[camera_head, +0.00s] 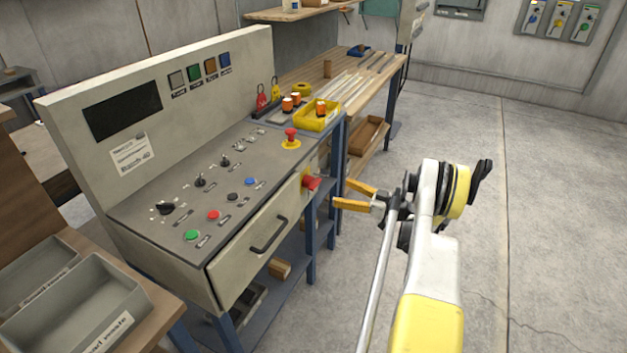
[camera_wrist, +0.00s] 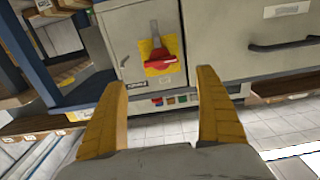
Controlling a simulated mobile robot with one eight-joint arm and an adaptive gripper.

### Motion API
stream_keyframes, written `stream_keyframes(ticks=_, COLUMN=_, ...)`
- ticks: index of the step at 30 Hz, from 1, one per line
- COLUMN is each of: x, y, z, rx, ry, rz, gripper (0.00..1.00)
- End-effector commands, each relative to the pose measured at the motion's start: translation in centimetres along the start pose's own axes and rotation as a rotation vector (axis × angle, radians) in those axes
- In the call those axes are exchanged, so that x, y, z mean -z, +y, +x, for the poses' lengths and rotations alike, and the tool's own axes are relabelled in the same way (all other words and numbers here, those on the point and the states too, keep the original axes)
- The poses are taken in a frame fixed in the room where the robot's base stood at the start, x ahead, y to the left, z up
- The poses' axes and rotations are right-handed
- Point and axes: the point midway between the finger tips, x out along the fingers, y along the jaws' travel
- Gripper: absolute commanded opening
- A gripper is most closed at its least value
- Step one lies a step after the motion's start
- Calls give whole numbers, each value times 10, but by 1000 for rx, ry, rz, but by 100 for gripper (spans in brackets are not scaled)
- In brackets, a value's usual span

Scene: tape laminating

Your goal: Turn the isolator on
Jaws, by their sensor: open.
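The isolator (camera_wrist: 157,62) is a red rotary handle on a yellow plate. It is mounted on a grey panel, and the wrist view shows it ahead of my fingers and a little above the gap between them. In the head view the red isolator handle (camera_head: 312,183) sticks out from the right end of the console. My gripper (camera_head: 352,194) is open, with its two yellow fingers pointing left toward the console end. In the wrist view my gripper (camera_wrist: 160,92) is empty, and its fingers appear apart from the handle. The switch position cannot be told for certain.
The console (camera_head: 185,185) carries buttons, knobs and a red emergency stop (camera_head: 291,137). A drawer handle (camera_head: 268,236) juts from its front. A yellow tray (camera_head: 318,117) and a wooden bench (camera_head: 350,75) stand behind. The floor (camera_head: 540,200) on the right is clear.

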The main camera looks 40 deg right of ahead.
Motion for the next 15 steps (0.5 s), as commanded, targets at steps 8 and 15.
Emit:
stream_keyframes(ticks=8, x=-4, y=-1, z=41, rx=4, ry=3, rz=-3, gripper=83)
stream_keyframes(ticks=15, x=-3, y=-1, z=86, rx=2, ry=2, rz=-2, gripper=83)
